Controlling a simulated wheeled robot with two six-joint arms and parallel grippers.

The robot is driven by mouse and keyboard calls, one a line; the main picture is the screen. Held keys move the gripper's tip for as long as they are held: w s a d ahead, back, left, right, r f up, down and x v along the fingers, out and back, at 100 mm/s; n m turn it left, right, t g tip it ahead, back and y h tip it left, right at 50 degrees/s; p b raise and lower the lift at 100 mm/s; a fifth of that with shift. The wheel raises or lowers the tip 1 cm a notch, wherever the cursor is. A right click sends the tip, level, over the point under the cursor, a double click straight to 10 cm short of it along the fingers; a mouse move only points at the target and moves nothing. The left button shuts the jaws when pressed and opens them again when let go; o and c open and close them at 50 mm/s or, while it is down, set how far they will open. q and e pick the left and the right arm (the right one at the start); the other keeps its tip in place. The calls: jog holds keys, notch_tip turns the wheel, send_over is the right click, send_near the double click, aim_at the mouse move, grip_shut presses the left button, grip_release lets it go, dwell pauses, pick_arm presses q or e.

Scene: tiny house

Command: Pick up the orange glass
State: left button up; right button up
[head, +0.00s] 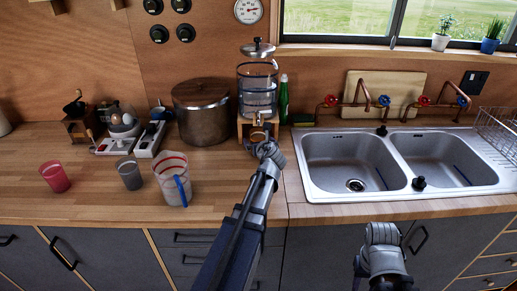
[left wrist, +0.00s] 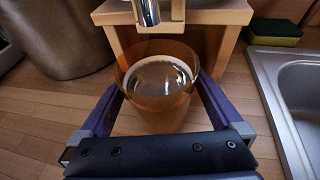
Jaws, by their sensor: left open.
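The orange glass (left wrist: 158,112) is a see-through amber tumbler standing upright on the wooden counter, under the metal spout of a dispenser. In the left wrist view it sits between the two fingers of my left gripper (left wrist: 160,100), which is open with one finger on each side. I cannot tell whether the fingers touch the glass. In the head view my left gripper (head: 264,140) reaches to the front of the dispenser and hides the glass. My right gripper (head: 383,232) is in front of the counter below the sink; its fingers cannot be made out.
The dispenser (head: 257,90) stands on a wooden stand (left wrist: 222,22). A large brown pot (head: 201,115) is to its left, a double sink (head: 352,163) to the right. A measuring jug (head: 171,180), a grey glass (head: 130,174) and a red glass (head: 55,177) stand left on the counter.

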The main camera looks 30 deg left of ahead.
pick_arm(q)
jog(key=shift+x, duration=0.9)
jog(key=shift+c, duration=0.7)
grip_shut()
